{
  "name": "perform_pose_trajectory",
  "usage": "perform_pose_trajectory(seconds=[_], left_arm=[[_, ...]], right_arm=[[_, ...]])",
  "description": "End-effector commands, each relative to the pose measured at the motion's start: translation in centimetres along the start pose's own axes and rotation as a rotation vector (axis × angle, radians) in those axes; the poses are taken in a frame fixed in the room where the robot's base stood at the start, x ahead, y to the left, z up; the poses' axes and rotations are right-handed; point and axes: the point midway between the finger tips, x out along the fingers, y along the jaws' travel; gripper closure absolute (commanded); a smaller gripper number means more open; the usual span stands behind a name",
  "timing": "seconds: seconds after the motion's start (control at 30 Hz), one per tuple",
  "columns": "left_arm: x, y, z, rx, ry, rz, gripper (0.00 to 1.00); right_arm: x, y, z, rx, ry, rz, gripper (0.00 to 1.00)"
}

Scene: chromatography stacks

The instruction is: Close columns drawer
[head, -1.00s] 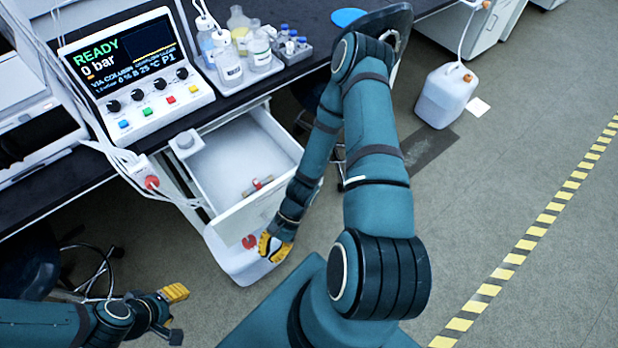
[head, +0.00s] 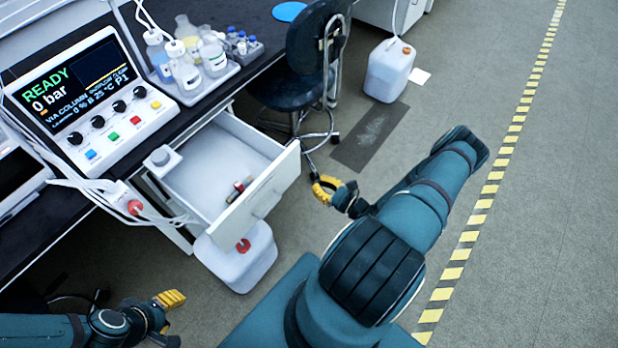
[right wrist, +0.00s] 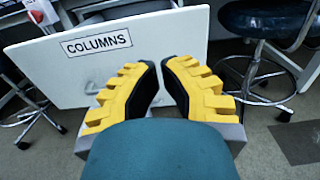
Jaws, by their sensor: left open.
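The columns drawer stands pulled out under the bench in the head view, its white front panel (head: 262,192) facing me. Small red and pale items (head: 240,187) lie inside near the front. In the right wrist view the front panel (right wrist: 185,35) fills the upper middle and carries a COLUMNS label (right wrist: 97,42). My right gripper (head: 325,188) is out in front of the panel, to its right in the head view and apart from it. Its fingertips (right wrist: 158,62) are almost together, with nothing between them. My left gripper (head: 172,318) is open and empty at the lower left.
A white canister (head: 238,258) with a red cap stands on the floor below the drawer. A dark chair (head: 290,75) is right of the drawer. A control unit (head: 95,95) and bottles in a tray (head: 205,85) sit on the bench.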

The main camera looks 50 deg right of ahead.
Motion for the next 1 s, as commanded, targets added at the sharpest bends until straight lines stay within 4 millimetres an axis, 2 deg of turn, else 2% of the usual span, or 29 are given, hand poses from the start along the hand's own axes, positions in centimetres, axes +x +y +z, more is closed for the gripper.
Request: perform_pose_trajectory(seconds=[0.4, 0.6, 0.8, 1.0], left_arm=[[1.1, -0.4, -0.1, 0.001, 0.005, 0.0, 0.54], [1.6, -0.6, -0.2, 0.001, 0.008, 0.0, 0.54], [1.8, -0.7, -0.2, 0.001, 0.009, -0.001, 0.54], [1.8, -0.7, -0.2, 0.001, 0.01, 0.0, 0.54]], right_arm=[[8.1, 0.2, -0.1, 0.001, -0.002, 0.007, 1.0], [11.1, 0.3, -0.1, 0.001, 0.0, 0.007, 1.0], [12.5, 0.3, -0.1, 0.001, 0.001, 0.006, 1.0], [12.7, 0.2, 0.0, 0.001, 0.002, 0.006, 1.0]])
